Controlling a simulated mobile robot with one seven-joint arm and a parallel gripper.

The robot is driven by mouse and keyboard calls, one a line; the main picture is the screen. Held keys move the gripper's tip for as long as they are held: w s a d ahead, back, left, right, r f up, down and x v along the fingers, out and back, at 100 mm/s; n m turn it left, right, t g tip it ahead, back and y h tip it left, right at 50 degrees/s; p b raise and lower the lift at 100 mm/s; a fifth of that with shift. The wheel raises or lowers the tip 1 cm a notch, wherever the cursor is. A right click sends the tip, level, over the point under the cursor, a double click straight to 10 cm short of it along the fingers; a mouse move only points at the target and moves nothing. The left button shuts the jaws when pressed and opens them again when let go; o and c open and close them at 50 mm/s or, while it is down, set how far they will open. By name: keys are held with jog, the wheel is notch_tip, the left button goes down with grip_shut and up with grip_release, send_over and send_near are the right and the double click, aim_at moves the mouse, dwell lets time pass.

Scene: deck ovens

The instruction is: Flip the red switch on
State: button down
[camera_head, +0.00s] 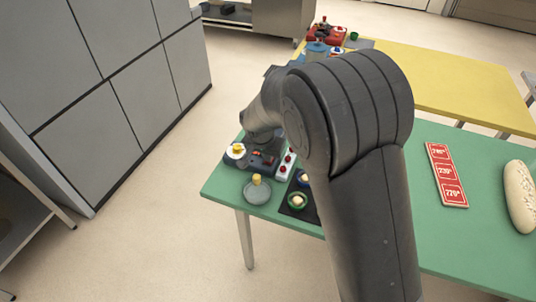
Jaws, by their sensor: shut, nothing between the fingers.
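A dark grey control box (234,161) stands at the far left corner of the green table. It carries a yellow and white knob (237,150) and a small red part (266,161), which looks like the red switch; its position is too small to read. My gripper (264,147) is shut and empty, just above the box beside the red part. My arm partly covers this area, and I cannot tell whether the fingertips touch the switch.
A white strip with red buttons (286,165) lies right of the box. A grey disc with a yellow knob (257,191) and a black mat (304,212) with small round items are in front. A red sign (446,175) and bread (520,196) lie at right. A yellow table (450,82) stands behind.

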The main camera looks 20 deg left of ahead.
jog(key=v, duration=1.3)
jog(key=shift+s+r, duration=0.25)
jog(key=shift+s, duration=0.2)
jog(key=shift+w+d+r+t, duration=0.15)
jog(key=shift+w+t, duration=0.15)
jog(key=shift+w, duration=0.5)
jog(key=x, duration=1.4)
